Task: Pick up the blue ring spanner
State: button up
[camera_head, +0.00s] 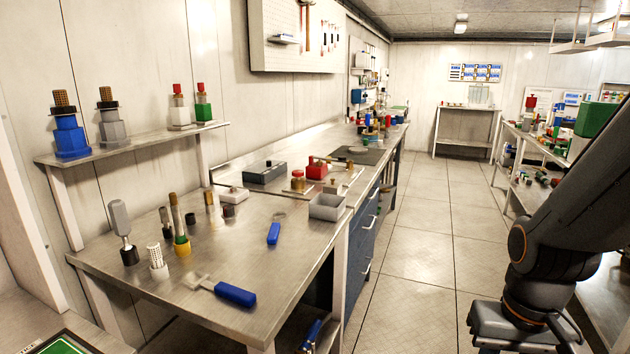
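A blue-handled tool (273,234) lies on the metal bench, with a thin ring shape just behind it; it looks like the blue ring spanner. A second blue-handled tool (235,294) lies nearer the bench's front edge, with a pale flat metal head pointing left. Another blue-handled tool (311,335) is partly visible on a lower shelf under the bench. My arm hangs at the right, and its end with my gripper (520,328) is low over the floor, well right of the bench and apart from all the tools. Its fingertips are not clearly visible.
The metal bench (205,318) also holds several upright tools at left, a grey open tray (327,207) and a dark box (264,172). A wall shelf (135,147) stands above its back edge. Open tiled floor (420,240) lies between the bench and the right-hand shelving.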

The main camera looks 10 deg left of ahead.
aim_at(273, 234)
jog(key=z, duration=0.3)
jog(key=i, duration=0.95)
jog(key=u, duration=2)
